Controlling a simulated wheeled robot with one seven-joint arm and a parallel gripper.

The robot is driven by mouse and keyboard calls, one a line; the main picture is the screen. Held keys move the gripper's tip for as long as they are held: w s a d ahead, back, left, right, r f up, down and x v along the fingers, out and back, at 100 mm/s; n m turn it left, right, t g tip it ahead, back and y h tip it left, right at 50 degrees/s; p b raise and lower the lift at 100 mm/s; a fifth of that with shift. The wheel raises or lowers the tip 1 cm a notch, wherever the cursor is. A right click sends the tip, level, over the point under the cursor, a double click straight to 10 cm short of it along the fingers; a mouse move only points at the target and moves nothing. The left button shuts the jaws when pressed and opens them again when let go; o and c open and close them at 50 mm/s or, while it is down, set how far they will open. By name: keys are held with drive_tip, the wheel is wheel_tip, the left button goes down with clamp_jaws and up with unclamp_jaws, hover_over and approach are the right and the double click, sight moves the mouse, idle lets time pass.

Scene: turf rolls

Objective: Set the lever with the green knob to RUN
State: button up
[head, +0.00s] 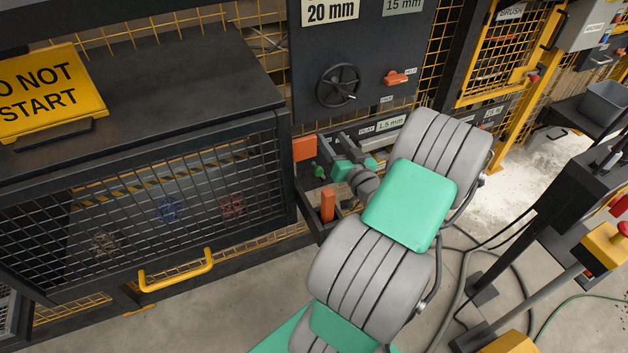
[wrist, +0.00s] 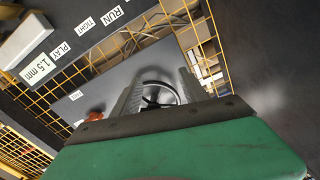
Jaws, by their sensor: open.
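A small green knob (head: 318,171) shows in the head view, just left of my gripper and low beside the dark machine front. Its lever is mostly hidden, so I cannot tell its setting. My gripper (head: 335,141) is open, its two grey fingers apart and pointing toward the machine panel, with no object seen between them. In the wrist view the fingers (wrist: 160,82) frame a dark handwheel farther off. A RUN label (wrist: 117,13) is on the dark panel at upper left there, near a TIGHT label (wrist: 87,25). The green knob does not show in the wrist view.
An orange block (head: 304,148) and an orange upright piece (head: 328,205) stand close to my gripper. Behind are the handwheel (head: 339,85) and an orange handle (head: 397,78) on the panel. A mesh guard with a yellow handle (head: 176,271) is at left.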

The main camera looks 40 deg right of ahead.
drive_tip(key=b, duration=1.9)
approach(320, 174)
drive_tip(key=w, duration=0.3)
drive_tip(key=x, duration=0.7)
drive_tip(key=shift+w+d, duration=0.25)
drive_tip(key=shift+d, duration=0.15)
clamp_jaws()
